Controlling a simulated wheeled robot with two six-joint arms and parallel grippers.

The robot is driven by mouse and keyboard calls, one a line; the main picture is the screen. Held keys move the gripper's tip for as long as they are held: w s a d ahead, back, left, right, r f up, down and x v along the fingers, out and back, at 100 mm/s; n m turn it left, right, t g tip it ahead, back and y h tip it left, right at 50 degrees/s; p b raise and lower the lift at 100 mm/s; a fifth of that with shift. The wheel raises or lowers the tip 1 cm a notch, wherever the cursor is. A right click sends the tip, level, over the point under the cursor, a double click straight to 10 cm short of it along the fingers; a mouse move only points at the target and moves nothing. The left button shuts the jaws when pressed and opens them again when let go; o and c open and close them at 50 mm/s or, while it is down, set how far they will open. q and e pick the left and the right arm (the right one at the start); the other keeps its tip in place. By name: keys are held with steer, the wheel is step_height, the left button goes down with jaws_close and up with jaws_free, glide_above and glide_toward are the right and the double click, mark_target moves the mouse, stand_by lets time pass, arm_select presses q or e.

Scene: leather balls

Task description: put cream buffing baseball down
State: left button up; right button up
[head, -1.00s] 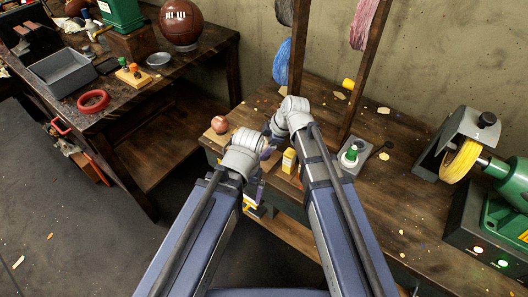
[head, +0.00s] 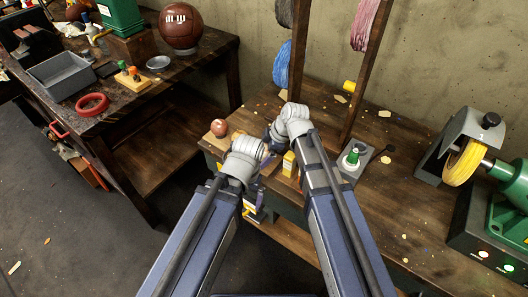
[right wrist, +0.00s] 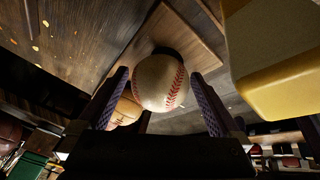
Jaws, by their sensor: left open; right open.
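The cream baseball (right wrist: 162,82) with red stitching shows in the right wrist view, in front of a wooden board. My right gripper (right wrist: 158,90) is open, with one dark ribbed finger on each side of the ball. I cannot tell whether the fingers touch it. In the head view the right gripper's fingers and this ball are hidden behind my wrists. My left gripper (head: 254,196) is open by the bench's front edge, its fingers mostly hidden by its wrist. I see nothing held in it.
A reddish-brown ball (head: 219,128) sits at the bench's left end. A tan ball (right wrist: 126,108) shows behind the baseball.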

steer(key=shift+r, duration=0.1)
steer(key=shift+r+p, duration=0.45)
steer(key=shift+p, duration=0.1)
steer(key=p+v, duration=1)
steer(key=v, duration=0.1)
steer(key=shift+d+r, duration=0.2)
steer(key=shift+s+f, duration=0.1)
steer(key=b+x, duration=1.1)
steer(key=x, duration=0.1)
steer(key=shift+f, duration=0.2)
steer(key=shift+r, duration=0.1)
